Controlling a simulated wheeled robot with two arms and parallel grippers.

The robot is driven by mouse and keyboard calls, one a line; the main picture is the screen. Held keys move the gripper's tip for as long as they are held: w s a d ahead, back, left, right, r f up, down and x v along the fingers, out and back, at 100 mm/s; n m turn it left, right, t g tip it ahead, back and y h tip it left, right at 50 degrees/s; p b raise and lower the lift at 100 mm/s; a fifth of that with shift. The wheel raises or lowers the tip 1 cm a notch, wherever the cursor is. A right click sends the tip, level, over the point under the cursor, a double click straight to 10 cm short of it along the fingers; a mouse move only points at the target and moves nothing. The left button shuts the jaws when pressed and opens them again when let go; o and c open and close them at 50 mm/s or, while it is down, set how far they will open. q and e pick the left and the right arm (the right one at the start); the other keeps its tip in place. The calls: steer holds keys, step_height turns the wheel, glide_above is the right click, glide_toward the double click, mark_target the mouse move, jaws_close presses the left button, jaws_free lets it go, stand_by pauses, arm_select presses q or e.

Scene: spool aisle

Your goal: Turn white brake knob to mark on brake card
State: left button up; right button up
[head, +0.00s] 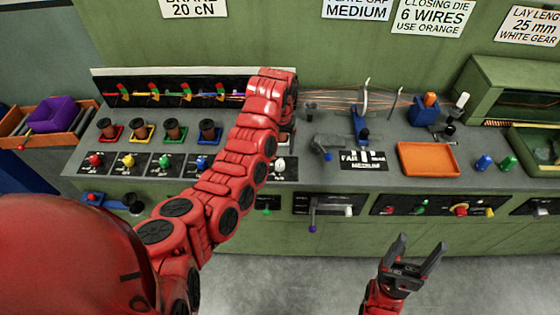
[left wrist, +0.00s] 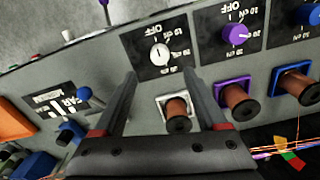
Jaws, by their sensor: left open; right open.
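The white brake knob (left wrist: 160,54) sits on a black dial plate marked OFF and cN values in the left wrist view. In the head view the knob (head: 280,164) shows just right of my left arm. I cannot read its pointer direction surely. The brake card (head: 193,8) on the back wall reads 20 cN; its top is cut off. My left gripper (left wrist: 160,73) is open, its fingers apart, with the knob beyond the tips and nothing held. Its fingers are hidden in the head view. My right gripper (head: 422,243) is open and empty in front of the bench.
A brown spool on a white holder (left wrist: 178,112) stands between my left fingers in the wrist view. The purple knob (left wrist: 235,34) is beside the white one. An orange tray (head: 428,174) and blue clamp (head: 359,126) stand to the right. The floor around my right gripper is clear.

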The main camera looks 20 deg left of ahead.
mark_target(280, 163)
arm_select(q)
step_height(280, 163, down, 6)
steer(key=shift+f+p, duration=0.2)
steer(key=shift+p, duration=0.75)
steer(key=shift+f, duration=0.8)
steer(key=shift+c, duration=0.2)
jaws_close()
